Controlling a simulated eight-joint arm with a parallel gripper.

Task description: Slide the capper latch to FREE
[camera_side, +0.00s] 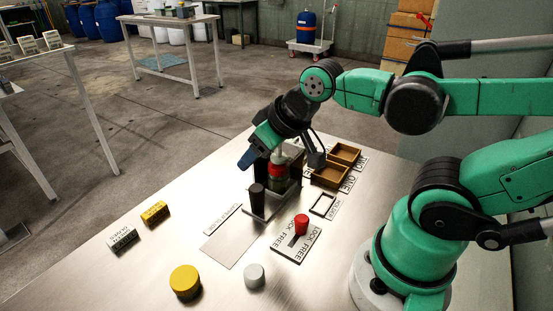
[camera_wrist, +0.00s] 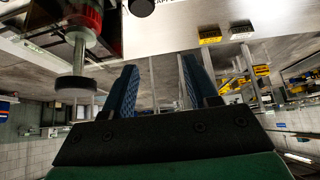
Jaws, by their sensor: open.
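The capper latch is a red knob (camera_side: 302,225) on a dark slotted plate (camera_side: 290,254) at the front right of the bench. LOCK and FREE labels run along both sides of the slot. The knob stands at the far, LOCK end, with bare slot toward the FREE end. My gripper (camera_side: 248,158) is above the bench, beyond and left of the latch, beside the capper's red part (camera_side: 277,170). In the wrist view my gripper (camera_wrist: 159,66) shows two blue fingers spread apart with nothing between them. I cannot make out the latch in the wrist view.
Wooden trays (camera_side: 330,175) and a square holder frame (camera_side: 323,205) lie behind the latch. A yellow cylinder (camera_side: 185,281) and a pale one (camera_side: 254,275) stand in front. A flat grey panel (camera_side: 230,245) lies left.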

